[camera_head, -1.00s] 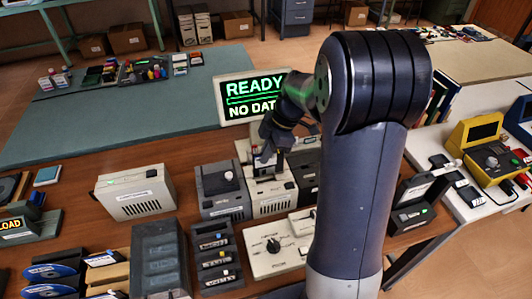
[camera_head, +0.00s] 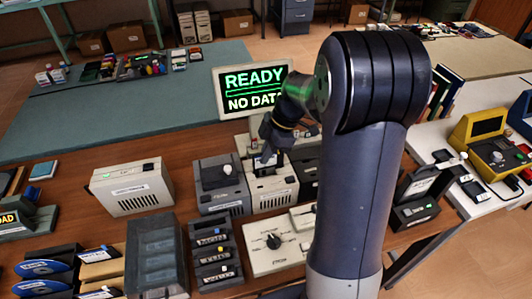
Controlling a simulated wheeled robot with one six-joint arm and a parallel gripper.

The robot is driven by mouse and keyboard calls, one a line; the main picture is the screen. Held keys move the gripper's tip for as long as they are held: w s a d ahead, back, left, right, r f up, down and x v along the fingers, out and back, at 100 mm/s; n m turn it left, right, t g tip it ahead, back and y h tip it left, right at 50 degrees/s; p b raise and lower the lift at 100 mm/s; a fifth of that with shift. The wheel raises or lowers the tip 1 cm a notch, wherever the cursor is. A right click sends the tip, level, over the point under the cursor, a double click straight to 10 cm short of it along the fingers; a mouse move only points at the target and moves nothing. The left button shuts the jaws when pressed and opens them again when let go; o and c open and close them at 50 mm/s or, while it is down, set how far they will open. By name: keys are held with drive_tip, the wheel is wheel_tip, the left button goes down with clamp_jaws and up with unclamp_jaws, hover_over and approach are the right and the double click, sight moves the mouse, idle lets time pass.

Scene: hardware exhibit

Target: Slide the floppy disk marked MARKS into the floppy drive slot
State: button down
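My gripper (camera_head: 272,150) points down over a beige drive unit (camera_head: 273,190) just in front of the monitor (camera_head: 252,90), which reads READY and NO DATA. The fingertips are small and dark against dark parts, so I cannot tell whether they are open or shut. A small dark flat shape shows at the fingertips, but I cannot tell if it is a disk. No label reading MARKS can be made out. A rack (camera_head: 237,283) in front holds several dark pieces with pale labels too small to read. The drive's slot is not clearly visible.
A grey unit (camera_head: 221,190) stands left of the beige drive, and a dark unit is partly hidden to its right. A beige panel with a dark knob (camera_head: 273,242) lies in front. A cream box (camera_head: 130,190) stands further left. Bare wood shows between the boxes.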

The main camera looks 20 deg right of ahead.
drive_tip(key=shift+f+b, duration=1.75)
drive_tip(key=shift+f, duration=0.35)
drive_tip(key=c, duration=1.6)
unclamp_jaws()
drive_tip(key=shift+r, duration=0.2)
drive_tip(key=shift+r+p, duration=2.5)
drive_tip(key=shift+r, duration=1.4)
